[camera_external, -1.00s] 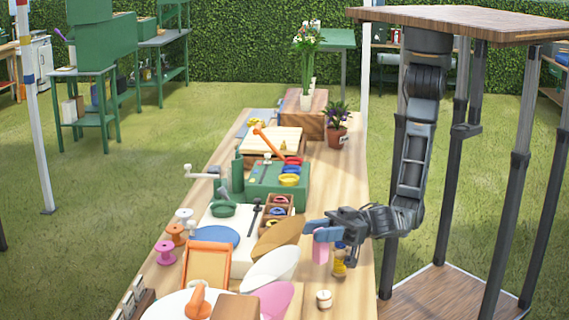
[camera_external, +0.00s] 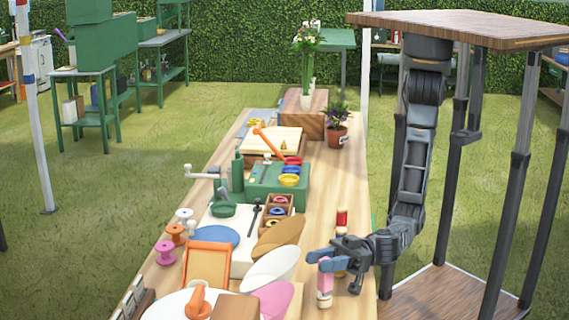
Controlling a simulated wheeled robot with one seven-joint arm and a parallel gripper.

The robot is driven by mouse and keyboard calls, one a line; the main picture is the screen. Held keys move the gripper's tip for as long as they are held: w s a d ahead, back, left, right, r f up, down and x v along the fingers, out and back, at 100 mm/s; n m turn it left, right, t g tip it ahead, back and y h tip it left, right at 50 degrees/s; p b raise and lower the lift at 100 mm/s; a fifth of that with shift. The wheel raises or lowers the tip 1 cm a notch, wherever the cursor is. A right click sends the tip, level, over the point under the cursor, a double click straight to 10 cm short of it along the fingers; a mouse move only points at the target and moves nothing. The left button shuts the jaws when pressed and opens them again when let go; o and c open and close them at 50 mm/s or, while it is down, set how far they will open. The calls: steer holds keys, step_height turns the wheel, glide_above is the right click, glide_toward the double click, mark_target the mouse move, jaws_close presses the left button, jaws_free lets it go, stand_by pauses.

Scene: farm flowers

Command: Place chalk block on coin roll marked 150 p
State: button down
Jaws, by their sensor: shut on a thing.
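My gripper (camera_external: 324,262), with blue fingers, is shut on the pink chalk block (camera_external: 325,280) near the right edge of the wooden table. The block hangs below the fingers, directly over a short whitish coin roll (camera_external: 323,300). The block looks to be at or touching the top of this roll, but I cannot tell whether it rests on it. Other coin rolls stand behind my gripper: a red one (camera_external: 342,217) and a yellowish one, partly hidden by my wrist. The markings on the rolls are too small to read.
A pink oval (camera_external: 273,300), a white oval (camera_external: 268,268) and a brown oval (camera_external: 278,236) lie to the left of my gripper. A potted purple flower (camera_external: 337,125) stands farther back. The table strip right of the roll (camera_external: 350,305) is clear.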

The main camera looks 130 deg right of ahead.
steer(key=shift+f+b, duration=0.7)
steer(key=shift+b, duration=0.15)
steer(key=c, duration=0.8)
jaws_free()
steer(key=shift+f, duration=0.2)
steer(key=shift+r, duration=0.15)
steer(key=shift+r+p, duration=0.5)
steer(key=shift+p, duration=0.5)
steer(key=shift+s+r+b, duration=0.15)
steer(key=shift+s+b, duration=0.7)
steer(key=shift+s, duration=5.75)
